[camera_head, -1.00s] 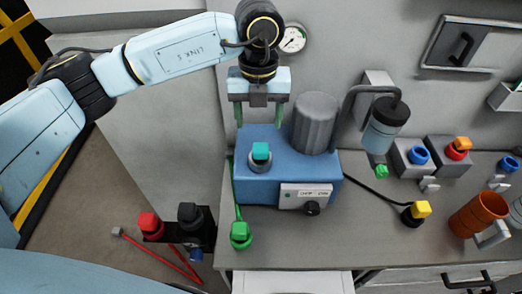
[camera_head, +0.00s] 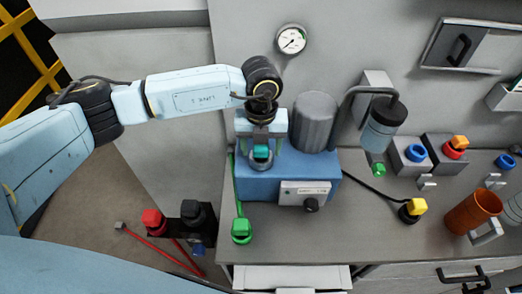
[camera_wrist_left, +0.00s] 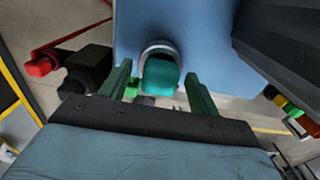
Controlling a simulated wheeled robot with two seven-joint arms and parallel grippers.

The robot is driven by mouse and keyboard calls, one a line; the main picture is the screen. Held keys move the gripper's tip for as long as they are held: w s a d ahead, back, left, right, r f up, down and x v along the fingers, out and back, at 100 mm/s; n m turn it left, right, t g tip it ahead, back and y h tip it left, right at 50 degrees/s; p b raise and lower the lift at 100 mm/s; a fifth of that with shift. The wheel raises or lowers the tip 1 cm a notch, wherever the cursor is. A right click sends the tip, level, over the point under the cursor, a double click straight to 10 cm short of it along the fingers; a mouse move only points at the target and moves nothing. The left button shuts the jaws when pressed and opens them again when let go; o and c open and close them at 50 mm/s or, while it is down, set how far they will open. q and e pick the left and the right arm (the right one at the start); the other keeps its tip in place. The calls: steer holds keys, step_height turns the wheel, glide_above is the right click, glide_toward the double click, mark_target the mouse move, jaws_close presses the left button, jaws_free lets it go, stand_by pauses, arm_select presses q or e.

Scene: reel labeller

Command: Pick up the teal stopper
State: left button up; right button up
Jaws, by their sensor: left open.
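The teal stopper (camera_head: 261,153) sits in a grey round socket on top of the blue machine (camera_head: 256,188). My left gripper (camera_head: 261,150) is open, with its fingers on either side of the stopper in the head view. In the left wrist view, the stopper (camera_wrist_left: 160,77) lies between the two green fingers of the gripper (camera_wrist_left: 161,88), with a gap on each side. The fingers do not visibly touch it. My right gripper is not in view.
A grey cylinder (camera_head: 315,122) rises from the machine just right of the gripper. A bottle (camera_head: 380,125) on a bent pipe stands further right. A green stopper (camera_head: 241,229) is at the front left. An orange mug (camera_head: 470,212) stands at the right.

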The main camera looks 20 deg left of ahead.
arm_select(q)
steer(key=c, duration=1.2)
steer(key=shift+r, duration=0.1)
step_height(320, 180, up, 9)
steer(key=shift+r+b, duration=0.2)
steer(key=shift+b, duration=0.55)
steer(key=r, duration=0.1)
step_height(320, 180, up, 6)
steer(key=r+p, duration=0.1)
steer(key=p, duration=0.3)
glide_above(261, 146)
steer(key=shift+f, duration=0.25)
